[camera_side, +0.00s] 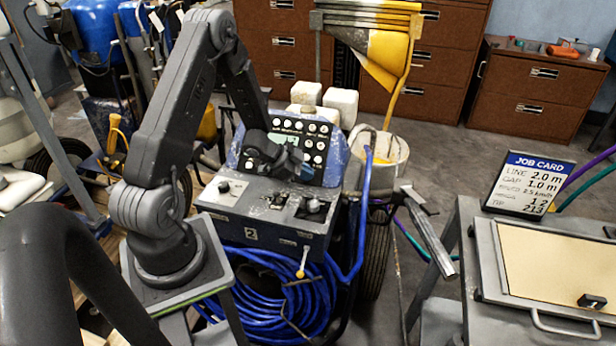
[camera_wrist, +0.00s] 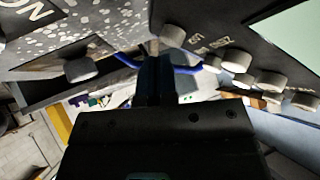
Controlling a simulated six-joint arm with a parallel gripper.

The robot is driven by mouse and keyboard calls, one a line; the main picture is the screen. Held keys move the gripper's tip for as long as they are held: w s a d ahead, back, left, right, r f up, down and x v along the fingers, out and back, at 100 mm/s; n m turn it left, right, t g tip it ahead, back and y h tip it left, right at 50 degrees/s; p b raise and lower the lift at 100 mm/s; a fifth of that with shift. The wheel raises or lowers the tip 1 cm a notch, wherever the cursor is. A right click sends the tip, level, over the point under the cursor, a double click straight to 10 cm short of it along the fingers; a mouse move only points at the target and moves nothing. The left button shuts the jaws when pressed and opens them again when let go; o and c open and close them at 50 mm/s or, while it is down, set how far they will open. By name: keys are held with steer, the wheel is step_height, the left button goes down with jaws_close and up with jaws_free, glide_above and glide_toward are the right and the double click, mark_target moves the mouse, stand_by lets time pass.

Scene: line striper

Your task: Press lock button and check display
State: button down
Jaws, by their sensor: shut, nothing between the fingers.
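The line striper's control panel (camera_side: 318,128) stands tilted at the back of the machine, with several round white buttons. Its display (camera_side: 285,140) is partly hidden by my arm in the side view. A pale green corner of the display (camera_wrist: 297,40) shows at the top right of the wrist view. Several grey round buttons (camera_wrist: 237,60) lie below it. My gripper (camera_side: 300,170) is shut and empty, close in front of the panel's lower part. In the wrist view my gripper (camera_wrist: 153,62) points toward the panel's lower edge. I cannot tell whether it touches a button, nor read the display.
A lower console (camera_side: 265,208) with knobs and a lever (camera_side: 302,262) lies under my gripper. A job card (camera_side: 528,183) stands on the right bench beside a beige-lidded case (camera_side: 560,262). A blue hose coil (camera_side: 275,290) fills the striper's lower front.

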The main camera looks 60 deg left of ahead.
steer(key=shift+w+a+f, duration=0.2)
steer(key=shift+f, duration=0.1)
stand_by(0.4)
steer(key=shift+s+r, duration=0.1)
stand_by(0.4)
steer(key=shift+s+d+r, duration=0.35)
steer(key=shift+d+r, duration=0.05)
steer(key=shift+r, duration=0.1)
steer(key=shift+s+d+r, duration=0.65)
steer(key=shift+r, duration=0.25)
steer(key=shift+s+d+r, duration=0.6)
steer(key=shift+r, duration=0.3)
